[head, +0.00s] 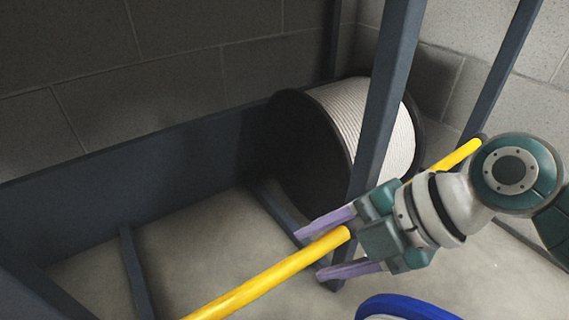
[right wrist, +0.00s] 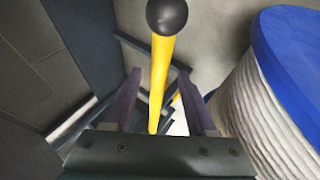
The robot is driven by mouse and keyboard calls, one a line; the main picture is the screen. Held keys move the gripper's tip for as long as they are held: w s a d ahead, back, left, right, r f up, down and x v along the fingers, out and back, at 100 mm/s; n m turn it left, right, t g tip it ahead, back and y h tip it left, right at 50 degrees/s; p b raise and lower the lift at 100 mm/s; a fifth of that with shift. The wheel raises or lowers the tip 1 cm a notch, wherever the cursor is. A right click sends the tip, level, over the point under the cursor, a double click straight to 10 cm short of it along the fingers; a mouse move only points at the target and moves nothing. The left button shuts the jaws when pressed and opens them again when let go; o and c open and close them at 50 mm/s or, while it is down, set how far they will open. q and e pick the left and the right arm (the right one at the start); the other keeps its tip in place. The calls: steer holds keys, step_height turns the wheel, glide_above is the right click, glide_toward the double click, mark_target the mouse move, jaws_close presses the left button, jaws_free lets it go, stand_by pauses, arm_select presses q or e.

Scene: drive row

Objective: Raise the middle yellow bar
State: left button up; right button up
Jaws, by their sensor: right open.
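A yellow bar (head: 265,284) runs slantwise from the bottom edge of the head view up to the right, passing behind my right gripper and out beside the wrist. My right gripper (head: 310,257) is open, with its two purple fingers one on each side of the bar. In the right wrist view the bar (right wrist: 162,70) runs between the spread fingers (right wrist: 158,82), with gaps visible on both sides. A black ball (right wrist: 167,15) caps its end there. I cannot tell whether this is the middle bar. My left gripper is not in view.
A dark steel post (head: 382,95) stands close behind my right gripper. A black-flanged drum of white cable (head: 345,120) sits behind it. A blue-rimmed drum (head: 400,306) is at the bottom right, large in the right wrist view (right wrist: 290,45). A dark low beam (head: 140,150) runs along the wall.

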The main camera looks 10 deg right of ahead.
jaws_close()
stand_by(0.4)
stand_by(1.0)
